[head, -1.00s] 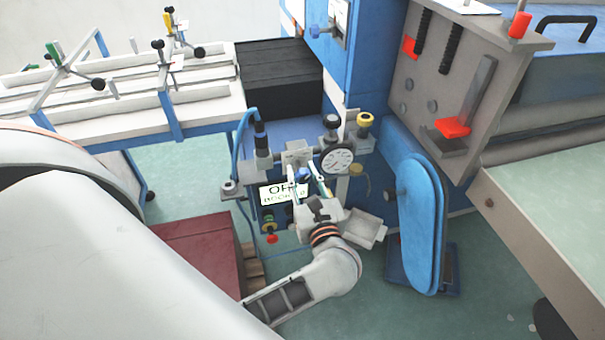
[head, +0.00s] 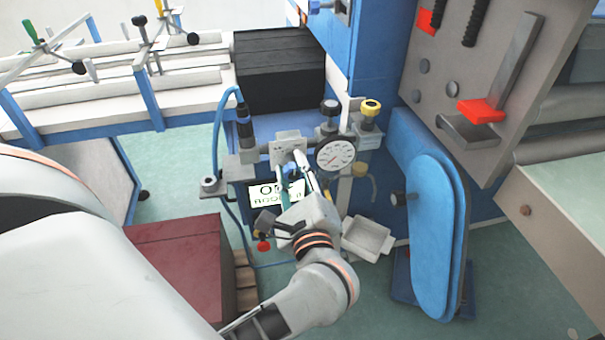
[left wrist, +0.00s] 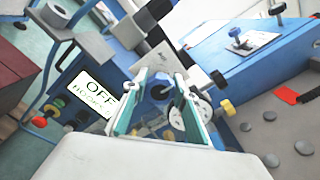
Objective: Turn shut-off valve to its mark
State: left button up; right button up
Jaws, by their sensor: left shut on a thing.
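The shut-off valve shows as a small blue knob (head: 293,171) on the pipework, below a grey block and left of a round gauge (head: 336,154). My left gripper (head: 290,163) reaches it from below and is shut on it. In the left wrist view the blue knob (left wrist: 160,91) sits between the two green-lined fingers of my left gripper (left wrist: 161,75). A white sign reading OFF (head: 276,194) is partly hidden behind the left finger; its second line is unclear. I cannot make out a mark on the valve. My right gripper is not in view.
Yellow (head: 370,108) and black (head: 330,107) knobs stand above the gauge. A red button (head: 263,246) and a grey tray (head: 367,238) sit lower. A blue padded board (head: 437,235) stands right, a dark red box (head: 180,265) left.

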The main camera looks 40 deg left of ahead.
pick_arm(q)
jog(key=shift+f+n+b, duration=0.6)
jog(key=shift+n+b, duration=0.3)
jog(key=shift+b, duration=0.05)
jog(key=n+b, duration=0.3)
jog(key=shift+n+b, duration=0.3)
jog(key=shift+n, duration=0.1)
jog(key=shift+r+n+b, duration=0.2)
jog(key=shift+n+b, duration=0.35)
jog(key=shift+n, duration=0.15)
jog(key=shift+r+n+b, duration=0.25)
jog(key=shift+n+b, duration=0.3)
jog(key=shift+n, duration=0.65)
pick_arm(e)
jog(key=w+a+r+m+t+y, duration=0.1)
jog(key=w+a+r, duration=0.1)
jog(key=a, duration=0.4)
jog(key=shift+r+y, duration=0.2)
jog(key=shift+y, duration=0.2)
pick_arm(q)
jog(key=shift+r+n, duration=0.1)
jog(key=shift+n, duration=0.2)
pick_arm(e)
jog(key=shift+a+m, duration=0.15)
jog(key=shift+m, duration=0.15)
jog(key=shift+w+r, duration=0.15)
